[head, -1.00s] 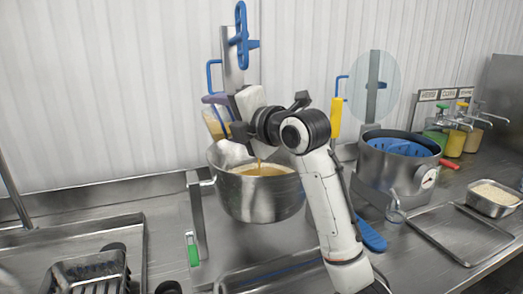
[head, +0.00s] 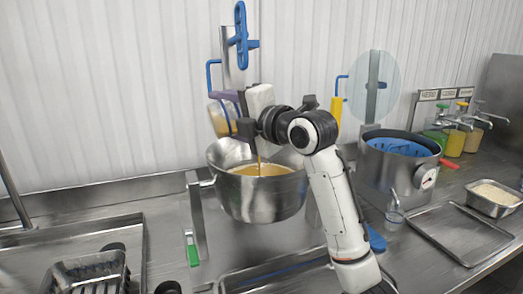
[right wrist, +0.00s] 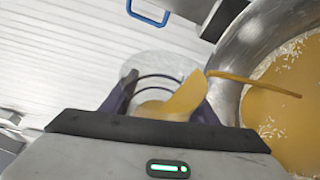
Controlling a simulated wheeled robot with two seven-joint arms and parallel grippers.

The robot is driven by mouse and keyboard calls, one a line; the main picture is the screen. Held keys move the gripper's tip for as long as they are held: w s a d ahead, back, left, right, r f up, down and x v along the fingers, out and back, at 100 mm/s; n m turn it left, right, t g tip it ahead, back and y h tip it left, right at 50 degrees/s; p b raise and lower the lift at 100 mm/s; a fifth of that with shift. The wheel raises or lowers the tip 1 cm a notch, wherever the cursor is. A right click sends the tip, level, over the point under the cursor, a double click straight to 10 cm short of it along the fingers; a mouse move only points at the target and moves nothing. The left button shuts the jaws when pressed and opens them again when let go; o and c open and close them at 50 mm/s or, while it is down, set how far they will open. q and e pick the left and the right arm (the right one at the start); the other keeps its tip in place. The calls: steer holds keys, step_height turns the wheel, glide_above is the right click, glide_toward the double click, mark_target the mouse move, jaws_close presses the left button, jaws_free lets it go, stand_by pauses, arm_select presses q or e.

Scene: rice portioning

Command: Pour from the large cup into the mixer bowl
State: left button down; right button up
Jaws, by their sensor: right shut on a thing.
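The large cup (head: 219,122) is clear, with yellow-orange liquid inside. My right gripper (head: 225,97) is shut on it and holds it tilted above the mixer bowl (head: 262,203). The cup (right wrist: 147,68) and its liquid also show between the fingers in the right wrist view. A thin stream (right wrist: 262,84) runs from the cup's lip into the bowl. The steel bowl holds yellow-orange liquid (right wrist: 283,125), with white grains along its edge. My right wrist partly hides the cup in the head view. My left gripper is not in view.
A large steel pot (head: 372,170) with a blue insert stands right of the bowl. A flat tray (head: 460,232), a pan of rice (head: 492,198) and pump bottles (head: 456,140) are further right. A wire basket (head: 85,272) sits at the lower left.

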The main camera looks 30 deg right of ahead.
steer(key=shift+d+r, duration=0.1)
steer(key=shift+d, duration=0.05)
steer(key=shift+s+d+f+m+t+b, duration=0.1)
steer(key=shift+d+f+m+t+b, duration=0.1)
steer(key=shift+m+b, duration=0.2)
steer(key=shift+d+f+m+t+b, duration=0.15)
steer(key=shift+m+t+b, duration=0.1)
steer(key=shift+m, duration=0.25)
stand_by(0.5)
steer(key=shift+r+m, duration=0.15)
steer(key=shift+m, duration=0.15)
stand_by(0.3)
